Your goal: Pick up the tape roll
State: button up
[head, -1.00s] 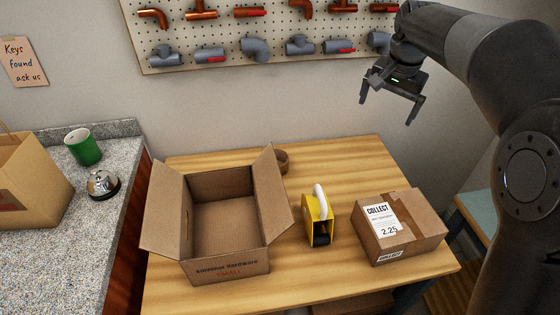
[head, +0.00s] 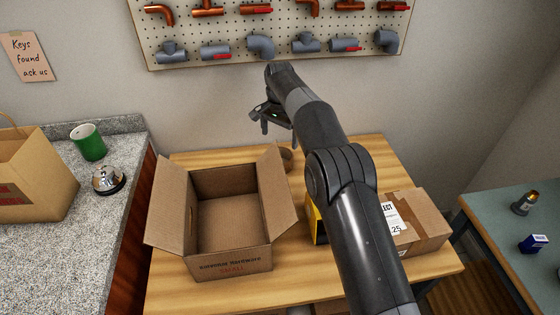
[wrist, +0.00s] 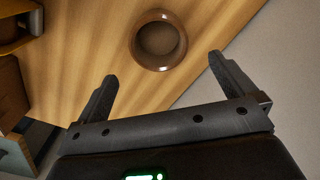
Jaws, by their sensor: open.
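The tape roll (wrist: 181,51) is a brown ring lying flat on the wooden table, near the table's back edge. In the head view the tape roll (head: 286,156) shows only in part, behind the open box's right flap. My gripper (wrist: 163,78) is open and empty in the wrist view, with the tape roll just beyond and between the fingertips. In the head view my gripper (head: 280,128) hangs above the back of the table, over the tape roll and apart from it.
An open cardboard box (head: 232,262) stands left of the tape roll. A yellow tape dispenser (head: 314,222) is partly hidden behind my arm. A closed labelled box (head: 425,222) sits at the right. The pegboard wall (head: 275,28) rises behind the table.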

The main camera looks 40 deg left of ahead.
notch_tip(320, 180, down, 11)
jog(key=shift+d+r, duration=0.15)
jog(key=shift+r, duration=0.05)
jog(key=c, duration=0.9)
